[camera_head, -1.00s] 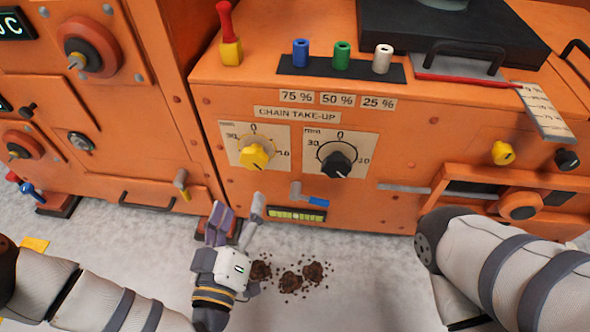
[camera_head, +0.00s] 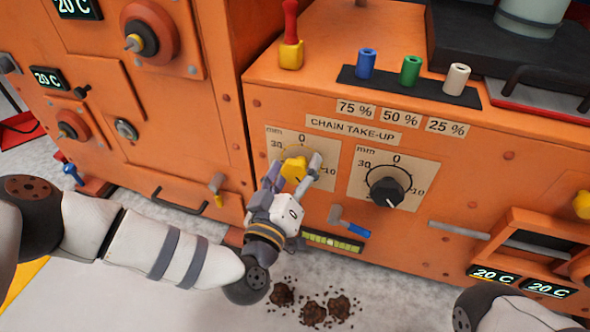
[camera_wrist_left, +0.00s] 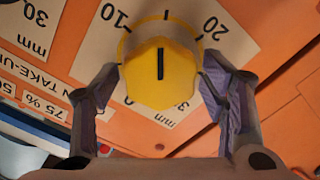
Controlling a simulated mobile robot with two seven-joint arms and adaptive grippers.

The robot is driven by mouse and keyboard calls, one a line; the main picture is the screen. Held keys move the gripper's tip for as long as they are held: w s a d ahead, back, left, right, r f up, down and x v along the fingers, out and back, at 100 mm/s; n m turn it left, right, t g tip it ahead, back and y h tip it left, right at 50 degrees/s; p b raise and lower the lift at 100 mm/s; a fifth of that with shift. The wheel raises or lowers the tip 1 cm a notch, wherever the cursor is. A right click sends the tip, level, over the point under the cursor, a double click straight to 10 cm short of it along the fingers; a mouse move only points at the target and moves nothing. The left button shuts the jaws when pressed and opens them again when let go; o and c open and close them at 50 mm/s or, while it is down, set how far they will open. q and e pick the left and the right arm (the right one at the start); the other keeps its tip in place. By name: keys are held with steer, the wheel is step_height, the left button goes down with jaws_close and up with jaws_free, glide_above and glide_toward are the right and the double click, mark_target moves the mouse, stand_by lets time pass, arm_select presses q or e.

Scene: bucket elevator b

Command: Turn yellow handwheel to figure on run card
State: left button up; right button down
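The yellow handwheel (camera_head: 294,169) sits on the left dial plate (camera_head: 272,148) under the CHAIN TAKE-UP label. In the left wrist view the handwheel (camera_wrist_left: 160,72) fills the space between my left fingers. My left gripper (camera_head: 293,173) is open around the handwheel, one finger on each side. In the left wrist view the fingertips (camera_wrist_left: 160,80) are close to its sides; I cannot tell whether they touch. My right gripper is out of view.
A black knob (camera_head: 386,192) on a similar dial is just right. Below are a blue-tipped lever (camera_head: 349,225) and a green level gauge (camera_head: 333,241). Blue, green and white cylinders (camera_head: 411,71) stand on the ledge above. Dark debris (camera_head: 312,312) lies on the floor.

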arm_select(q)
steer(key=c, duration=0.9)
steer(key=shift+o, duration=0.2)
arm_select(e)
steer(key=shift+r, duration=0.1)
